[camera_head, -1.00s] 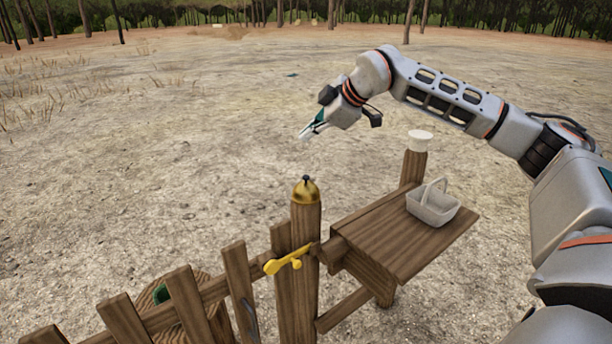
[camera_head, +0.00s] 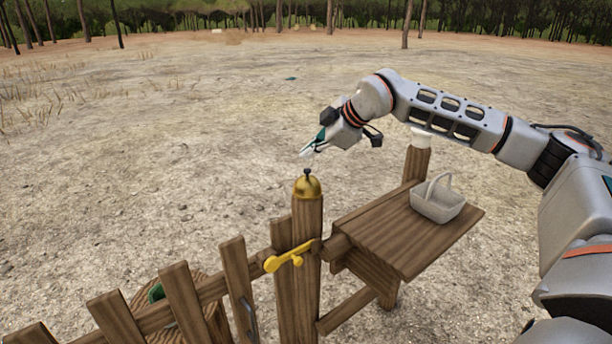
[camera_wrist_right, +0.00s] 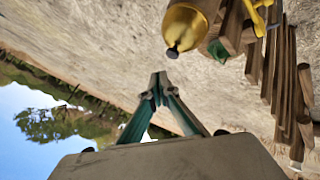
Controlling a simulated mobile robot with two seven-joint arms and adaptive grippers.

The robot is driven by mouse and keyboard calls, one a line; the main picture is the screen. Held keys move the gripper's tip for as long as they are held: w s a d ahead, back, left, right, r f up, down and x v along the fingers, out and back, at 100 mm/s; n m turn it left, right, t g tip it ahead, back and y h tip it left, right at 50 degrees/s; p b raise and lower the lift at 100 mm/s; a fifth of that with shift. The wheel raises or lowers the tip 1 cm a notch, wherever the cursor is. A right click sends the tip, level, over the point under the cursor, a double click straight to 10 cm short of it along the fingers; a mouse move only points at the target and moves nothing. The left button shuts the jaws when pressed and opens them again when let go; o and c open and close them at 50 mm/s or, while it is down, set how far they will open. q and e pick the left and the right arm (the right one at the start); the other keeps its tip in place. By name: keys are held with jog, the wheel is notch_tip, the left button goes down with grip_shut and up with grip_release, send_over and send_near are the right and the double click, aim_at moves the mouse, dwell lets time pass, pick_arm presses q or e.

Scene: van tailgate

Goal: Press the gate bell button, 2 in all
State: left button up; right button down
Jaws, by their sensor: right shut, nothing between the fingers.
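The gate bell is a brass dome (camera_head: 307,188) on top of the wooden gate post (camera_head: 305,260). Its dark button (camera_head: 307,171) stands up from the middle of the dome. My right gripper (camera_head: 306,153) is shut and empty, just above the button in the head view, with a small gap showing. In the right wrist view the bell (camera_wrist_right: 186,32) and its button (camera_wrist_right: 173,52) lie above the closed fingertips (camera_wrist_right: 159,76), apart from them. My left gripper is not in view.
A yellow latch (camera_head: 284,261) is on the post beside the picket fence (camera_head: 182,303). A wooden shelf (camera_head: 385,258) to the right carries a pale basket (camera_head: 437,203). A white-topped post (camera_head: 417,160) stands behind the shelf. Open sandy ground lies beyond.

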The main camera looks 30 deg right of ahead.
aim_at(307, 174)
jog(key=shift+f, duration=0.8)
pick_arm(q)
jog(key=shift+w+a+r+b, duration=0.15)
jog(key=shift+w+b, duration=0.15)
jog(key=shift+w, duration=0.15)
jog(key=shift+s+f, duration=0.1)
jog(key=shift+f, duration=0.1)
pick_arm(e)
jog(key=shift+f, duration=0.35)
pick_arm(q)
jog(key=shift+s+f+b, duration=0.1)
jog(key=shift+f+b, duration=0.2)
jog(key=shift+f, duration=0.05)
pick_arm(e)
jog(key=shift+f, duration=0.1)
